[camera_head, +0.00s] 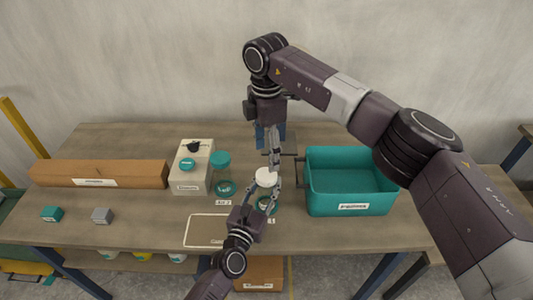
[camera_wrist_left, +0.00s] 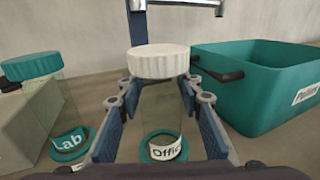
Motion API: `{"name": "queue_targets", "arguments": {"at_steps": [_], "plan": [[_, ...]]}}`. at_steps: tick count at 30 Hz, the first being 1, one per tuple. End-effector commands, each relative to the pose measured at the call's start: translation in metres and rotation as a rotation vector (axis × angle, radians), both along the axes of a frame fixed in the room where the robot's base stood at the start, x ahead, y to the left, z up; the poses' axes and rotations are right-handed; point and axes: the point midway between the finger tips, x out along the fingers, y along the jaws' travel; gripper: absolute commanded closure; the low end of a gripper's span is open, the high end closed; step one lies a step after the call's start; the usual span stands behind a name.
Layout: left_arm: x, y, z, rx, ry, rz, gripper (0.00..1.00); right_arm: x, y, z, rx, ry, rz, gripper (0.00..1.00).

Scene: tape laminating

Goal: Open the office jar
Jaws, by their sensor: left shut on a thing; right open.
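The office jar is a clear jar with a white ribbed lid (camera_head: 265,177) and a label reading "Offic..." at its teal base; it stands upright on the table. In the left wrist view the white lid (camera_wrist_left: 159,61) sits on top of the clear body (camera_wrist_left: 160,108). My left gripper (camera_head: 263,190) is shut on the jar, with one finger on each side of the body below the lid. My right gripper (camera_head: 274,160) points down just above the lid, open and with nothing in it. Its fingers partly overlap the lid's far edge in the head view.
A teal-lidded lab jar (camera_head: 221,159) stands to the left, beside a beige box (camera_head: 191,170). A teal bin (camera_head: 350,179) stands close on the right, with dark handles. A long cardboard box (camera_head: 98,174) lies at the far left.

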Motion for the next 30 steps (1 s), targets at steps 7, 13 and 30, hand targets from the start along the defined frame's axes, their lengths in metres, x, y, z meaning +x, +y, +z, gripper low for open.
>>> {"name": "queue_targets", "arguments": {"at_steps": [7, 13, 30], "plan": [[0.0, 0.0, 0.0, 0.0, 0.0, 0.0, 1.0, -0.001, 0.0, -0.034, -0.002, 0.004, -0.011, 0.43], [0.0, 0.0, 0.0, 0.0, 0.0, 0.0, 1.0, -0.001, 0.0, -0.062, -0.001, 0.003, -0.009, 0.43], [0.0, 0.0, 0.0, 0.0, 0.0, 0.0, 1.0, 0.0, 0.0, -0.077, 0.0, 0.0, -0.008, 0.53]]}}
